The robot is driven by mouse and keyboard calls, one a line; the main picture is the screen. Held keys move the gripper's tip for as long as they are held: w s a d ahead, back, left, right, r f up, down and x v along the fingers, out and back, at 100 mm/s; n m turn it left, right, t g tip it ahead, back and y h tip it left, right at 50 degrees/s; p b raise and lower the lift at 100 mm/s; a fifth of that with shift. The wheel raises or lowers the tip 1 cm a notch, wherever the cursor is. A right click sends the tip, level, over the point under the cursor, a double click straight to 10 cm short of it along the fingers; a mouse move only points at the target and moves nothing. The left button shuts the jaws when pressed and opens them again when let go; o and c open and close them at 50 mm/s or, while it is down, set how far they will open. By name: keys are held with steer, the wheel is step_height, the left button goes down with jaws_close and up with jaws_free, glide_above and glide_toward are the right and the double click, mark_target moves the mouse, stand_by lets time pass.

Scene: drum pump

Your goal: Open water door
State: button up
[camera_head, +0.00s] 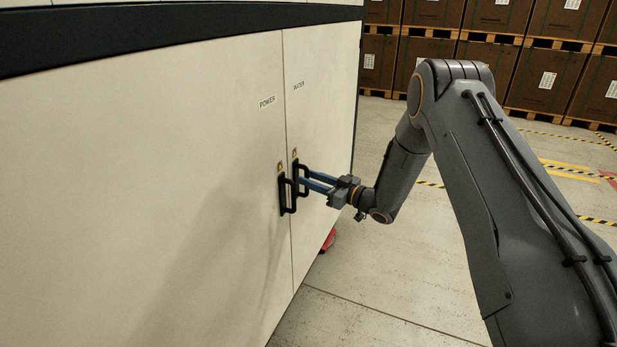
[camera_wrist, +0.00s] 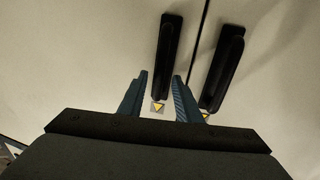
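The water door (camera_head: 325,120) is the right-hand cream panel, marked "WATER", and is closed flush at the seam. Its black bar handle (camera_head: 295,172) is upright beside the seam, partly covered by my fingers. My gripper (camera_head: 304,181) is open, with two blue fingers at this handle. In the wrist view, the water handle (camera_wrist: 168,50) lies between the spread fingertips (camera_wrist: 160,76), with a gap on each side. I cannot tell how deep the fingers reach around it. The power door's handle (camera_head: 287,194) is close by, outside the fingers in the wrist view (camera_wrist: 223,68).
The closed power door (camera_head: 150,170) fills the left. A red object (camera_head: 328,241) shows low beside the cabinet. Brown boxes on pallets (camera_head: 480,50) stand behind. The floor (camera_head: 380,290) between cabinet and arm looks clear.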

steer(key=shift+x, duration=0.95)
steer(key=shift+c, duration=0.3)
steer(key=shift+d, duration=0.1)
jaws_close()
